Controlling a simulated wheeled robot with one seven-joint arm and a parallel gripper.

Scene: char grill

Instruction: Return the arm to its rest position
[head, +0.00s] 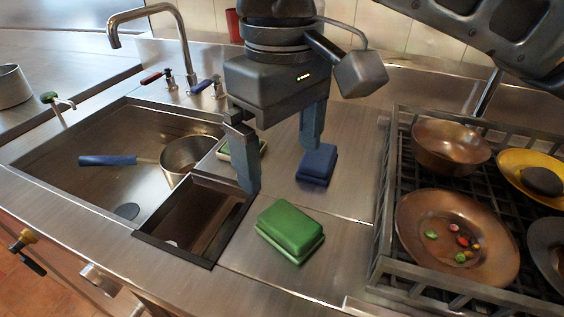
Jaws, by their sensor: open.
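My gripper (283,155) hangs over the steel counter with its two fingers spread wide apart and nothing between them. Its left fingertip is in front of the right edge of the dark square bin opening. Its right fingertip is just above or beside a blue block (317,165); I cannot tell if they touch. A green block (290,231) lies on the counter below the gripper, nearer the front. The gripper's body hides part of the counter behind it.
A sink (90,150) holds a blue-handled pot (188,154). A tall faucet (181,45) stands behind it. The dark bin opening (185,222) is in front. A rack (385,215) on the right holds a copper bowl (450,150) and a copper plate (415,222) with small colourful pieces.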

